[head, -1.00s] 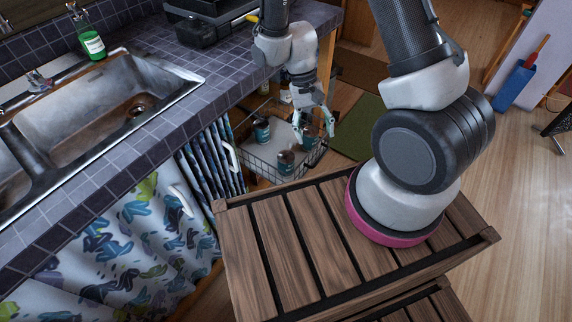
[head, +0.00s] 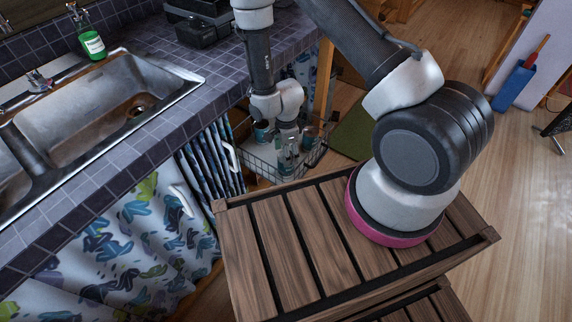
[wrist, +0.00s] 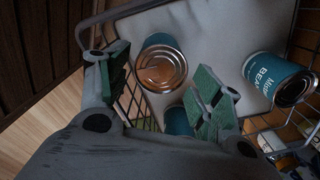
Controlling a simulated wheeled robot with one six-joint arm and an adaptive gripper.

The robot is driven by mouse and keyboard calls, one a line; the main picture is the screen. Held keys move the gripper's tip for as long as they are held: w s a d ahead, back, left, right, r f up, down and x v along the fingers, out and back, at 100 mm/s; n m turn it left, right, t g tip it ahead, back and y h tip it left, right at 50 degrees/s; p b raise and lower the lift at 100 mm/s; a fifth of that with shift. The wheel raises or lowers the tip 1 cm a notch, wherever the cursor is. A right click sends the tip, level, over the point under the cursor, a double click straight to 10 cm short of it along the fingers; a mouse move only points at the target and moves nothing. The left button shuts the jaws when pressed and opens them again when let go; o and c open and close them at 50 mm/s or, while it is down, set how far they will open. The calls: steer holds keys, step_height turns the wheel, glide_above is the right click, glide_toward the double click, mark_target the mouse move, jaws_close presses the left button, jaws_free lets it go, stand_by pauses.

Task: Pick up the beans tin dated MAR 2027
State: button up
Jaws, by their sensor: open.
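My gripper (wrist: 160,82) is open, its green-padded fingers either side of a teal tin (wrist: 164,62) with a bare metal end facing the camera. I cannot tell whether they touch it. A second teal tin (wrist: 277,77), its label reading BEANS, is to the right of the fingers. A third teal tin (wrist: 178,120) is mostly hidden behind the right finger. In the head view my gripper (head: 288,150) reaches down into the basket, with a tin (head: 262,132) to its left and another (head: 309,136) to its right. No date is readable on any tin.
The wire basket (head: 262,168) has a pale bottom (wrist: 215,25), and its rim runs close to the left finger. The tiled counter (head: 185,88) with the sink stands left of the basket. Small packages (wrist: 270,141) sit at the lower right in the wrist view.

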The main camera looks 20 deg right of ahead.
mark_target(290, 169)
step_height(290, 169, down, 7)
stand_by(0.3)
steer(key=c, duration=1.1)
steer(key=shift+r, duration=0.1)
